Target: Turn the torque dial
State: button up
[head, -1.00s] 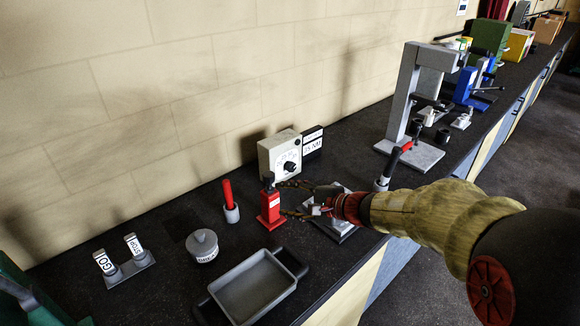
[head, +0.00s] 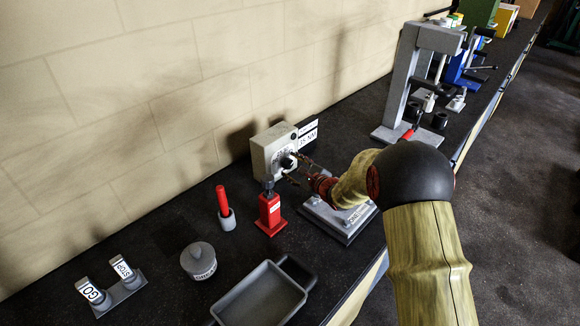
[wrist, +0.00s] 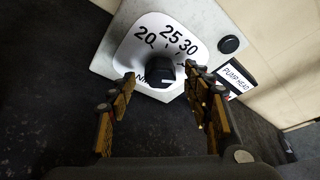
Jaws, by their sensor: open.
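The torque dial is a black knob on a white scale plate, fixed to the front of a pale grey box (head: 262,152) by the wall. In the wrist view the black knob (wrist: 160,70) sits in the middle, with the scale plate (wrist: 150,35) showing 20, 25 and 30 above it. My gripper (head: 300,168) is right at the front of the box. In the wrist view my gripper (wrist: 163,88) is open, one finger to the left of the knob and the other to its right. The left finger looks apart from the knob; whether the right finger touches it cannot be told.
A red bottle jack (head: 269,211) stands just left of my gripper. A grey metal stand (head: 338,220) lies below my arm. A label sign (head: 307,136) is at the box's right. A tray (head: 262,296), a lidded pot (head: 198,261) and a GO/STOP switch (head: 112,287) stand further left.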

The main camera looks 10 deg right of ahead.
jog(key=shift+x, duration=0.85)
jog(key=shift+c, duration=1.3)
jog(key=c, duration=0.7)
jog(key=shift+c, duration=0.9)
jog(key=shift+m+g+p, duration=0.4)
jog(key=shift+m+p, duration=0.1)
jog(key=shift+m, duration=0.3)
jog(key=o, duration=1.1)
